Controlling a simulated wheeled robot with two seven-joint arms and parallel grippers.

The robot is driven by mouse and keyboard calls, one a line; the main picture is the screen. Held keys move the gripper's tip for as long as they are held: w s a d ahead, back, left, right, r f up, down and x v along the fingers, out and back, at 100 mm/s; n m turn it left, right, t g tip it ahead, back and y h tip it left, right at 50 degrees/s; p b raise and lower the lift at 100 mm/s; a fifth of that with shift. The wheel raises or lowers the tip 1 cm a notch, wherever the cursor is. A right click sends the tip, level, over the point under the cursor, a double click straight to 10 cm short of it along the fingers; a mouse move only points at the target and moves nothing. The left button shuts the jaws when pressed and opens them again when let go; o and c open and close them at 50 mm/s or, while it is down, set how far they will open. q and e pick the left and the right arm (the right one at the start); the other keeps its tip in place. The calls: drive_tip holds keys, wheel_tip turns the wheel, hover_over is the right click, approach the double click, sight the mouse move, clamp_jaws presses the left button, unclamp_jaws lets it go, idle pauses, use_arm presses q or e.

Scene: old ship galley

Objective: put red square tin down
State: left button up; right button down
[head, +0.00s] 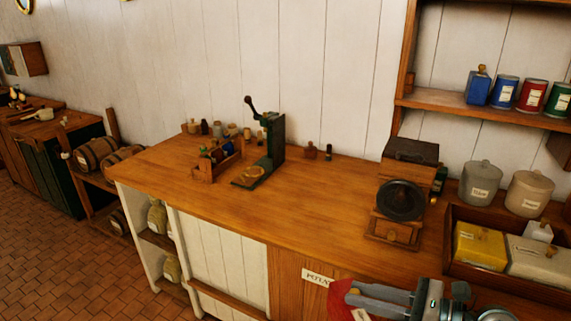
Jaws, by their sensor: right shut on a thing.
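My right gripper (362,295) is at the bottom of the head view, in front of the counter's front edge. It is shut on the red square tin (338,298), which shows only partly as a red shape with a pale label patch. The fingers hide part of the tin, and the bottom of the picture cuts it off. My left gripper is not in view.
The wooden counter (300,200) has a wide bare middle. A coffee grinder (400,205), a green press (268,150) and a small bottle crate (215,160) stand on it. A wooden tray (462,262) with tins is at right. A shelf (450,112) holds coloured tins.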

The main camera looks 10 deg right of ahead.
drive_tip(key=shift+a+f+m+t+h, duration=0.4)
drive_tip(key=shift+t, duration=0.2)
drive_tip(key=shift+s+a+f+m+t+h, duration=0.1)
drive_tip(key=shift+a+f+m+t+h, duration=0.1)
drive_tip(key=shift+f+m+t+h, duration=0.3)
drive_tip(key=shift+s+d+f+m+t+h, duration=0.1)
drive_tip(key=shift+m+t+h, duration=0.3)
drive_tip(key=shift+m+h, duration=0.1)
drive_tip(key=shift+d+f+m+t+h, duration=0.1)
drive_tip(key=shift+m+t+h, duration=0.3)
drive_tip(key=shift+h, duration=0.1)
drive_tip(key=shift+s+d+f+m+t+h, duration=0.2)
drive_tip(key=shift+d+f+m+t+h, duration=0.15)
drive_tip(key=shift+m+h, duration=0.4)
